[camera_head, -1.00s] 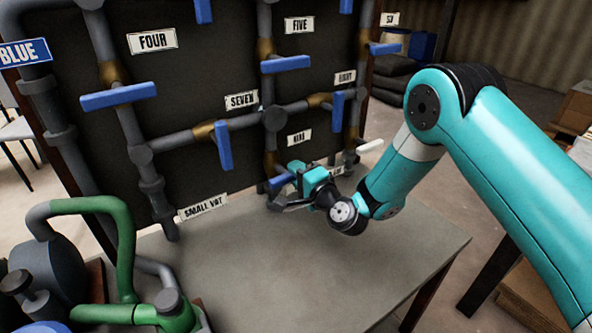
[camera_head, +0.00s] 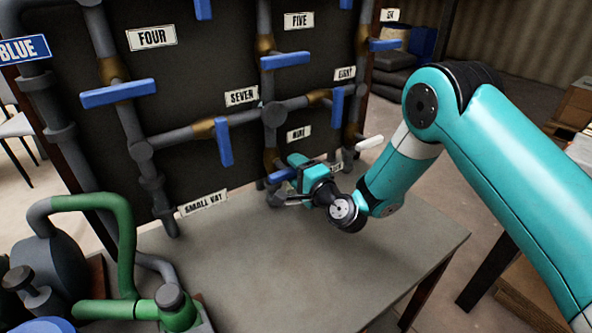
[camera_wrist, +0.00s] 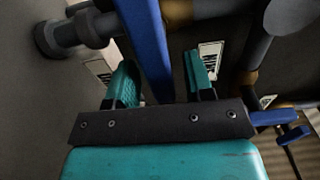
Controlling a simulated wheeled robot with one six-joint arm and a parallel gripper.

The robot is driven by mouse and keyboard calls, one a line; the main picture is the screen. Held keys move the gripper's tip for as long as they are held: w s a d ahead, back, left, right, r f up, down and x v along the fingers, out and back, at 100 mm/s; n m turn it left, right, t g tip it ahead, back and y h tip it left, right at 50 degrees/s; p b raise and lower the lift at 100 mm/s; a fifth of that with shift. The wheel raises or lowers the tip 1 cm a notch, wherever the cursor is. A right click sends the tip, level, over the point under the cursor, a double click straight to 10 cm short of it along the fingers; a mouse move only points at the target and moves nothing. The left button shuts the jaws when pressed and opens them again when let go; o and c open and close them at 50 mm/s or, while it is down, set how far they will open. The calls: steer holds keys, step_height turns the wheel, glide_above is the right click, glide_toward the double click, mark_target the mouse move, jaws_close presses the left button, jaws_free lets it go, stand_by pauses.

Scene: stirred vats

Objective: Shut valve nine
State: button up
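The valve nine handle (camera_head: 282,174) is a blue lever low on the pipe board, below the "NINE" label (camera_head: 299,134). In the head view it points roughly sideways, and its near end is partly hidden by my gripper (camera_head: 293,180). In the wrist view a blue handle (camera_wrist: 150,45) runs between the two teal fingers of my gripper (camera_wrist: 160,75). The fingers are apart, with a visible gap on the right side of the handle. The handle lies close to the left finger; I cannot tell whether they touch.
Other blue handles are nearby: valve seven (camera_head: 224,142), valve eight (camera_head: 337,105) and valve five (camera_head: 285,60). The grey table (camera_head: 300,255) is clear below. A green pipe (camera_head: 125,245) stands at the left.

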steer(key=b+v, duration=1.7)
steer(key=b, duration=0.3)
steer(key=shift+s+d, duration=0.2)
